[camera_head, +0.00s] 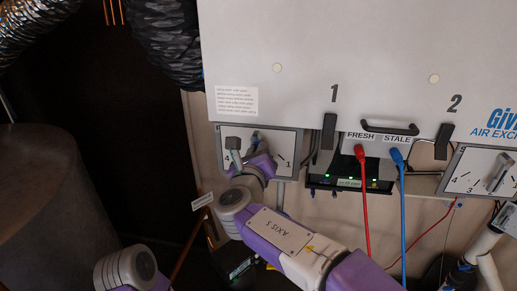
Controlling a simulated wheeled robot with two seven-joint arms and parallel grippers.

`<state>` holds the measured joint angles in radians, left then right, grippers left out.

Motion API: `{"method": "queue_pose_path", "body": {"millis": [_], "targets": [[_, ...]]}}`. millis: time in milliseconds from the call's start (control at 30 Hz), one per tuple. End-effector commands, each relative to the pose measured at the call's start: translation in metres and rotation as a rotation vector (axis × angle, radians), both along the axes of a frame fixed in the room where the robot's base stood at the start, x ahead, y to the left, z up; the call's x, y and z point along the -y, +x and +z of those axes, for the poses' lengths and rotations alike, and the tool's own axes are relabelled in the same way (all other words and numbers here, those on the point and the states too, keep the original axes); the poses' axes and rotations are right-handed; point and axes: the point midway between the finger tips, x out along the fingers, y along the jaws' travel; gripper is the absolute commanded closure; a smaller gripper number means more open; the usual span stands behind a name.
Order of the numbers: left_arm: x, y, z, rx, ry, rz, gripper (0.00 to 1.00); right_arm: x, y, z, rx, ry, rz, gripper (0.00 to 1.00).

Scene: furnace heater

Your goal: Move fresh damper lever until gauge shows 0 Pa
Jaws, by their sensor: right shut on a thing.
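The left damper plate (280,142) is a pale panel with dial numbers; 4 and 1 show at its lower corners. My right gripper (243,147) is in front of this plate and shut on its lever, which is mostly hidden behind the fingers and wrist. The exact lever angle cannot be read. The gauge (348,183) is a small dark box with a lit display below the FRESH and STALE labels; its digits are too small to read. A red hose (363,200) runs from the FRESH port and a blue hose (402,220) from the STALE port. My left gripper is out of view.
A white air exchanger cabinet (360,60) with black latches 1 (327,131) and 2 (444,141) fills the top. A second damper plate (480,173) is at the right. A dark grey cylinder (40,210) stands at the left, with ducts (170,40) above. The hoses hang close to my right arm.

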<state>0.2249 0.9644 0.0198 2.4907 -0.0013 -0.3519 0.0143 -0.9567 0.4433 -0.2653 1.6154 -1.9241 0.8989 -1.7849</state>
Motion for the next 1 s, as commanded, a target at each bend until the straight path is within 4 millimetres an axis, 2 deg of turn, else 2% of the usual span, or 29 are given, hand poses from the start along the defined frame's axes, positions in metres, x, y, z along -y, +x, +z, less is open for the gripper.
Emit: {"method": "queue_pose_path", "body": {"millis": [100, 133, 300, 633, 1000], "targets": [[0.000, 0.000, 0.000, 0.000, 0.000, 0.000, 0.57, 0.000, 0.000, 0.001, 0.003, 0.000, 0.002, 1.00], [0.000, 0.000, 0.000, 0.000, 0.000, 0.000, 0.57, 0.000, 0.000, 0.001, 0.003, 0.000, 0.002, 0.80], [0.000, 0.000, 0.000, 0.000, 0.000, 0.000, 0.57, 0.000, 0.000, 0.001, 0.002, 0.001, 0.001, 0.57], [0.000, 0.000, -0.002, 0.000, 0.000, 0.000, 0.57, -0.001, -0.005, 0.000, 0.001, 0.001, 0.003, 0.57], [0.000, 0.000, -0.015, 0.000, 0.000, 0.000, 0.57, -0.008, -0.062, 0.000, 0.003, 0.002, 0.004, 0.57]]}}
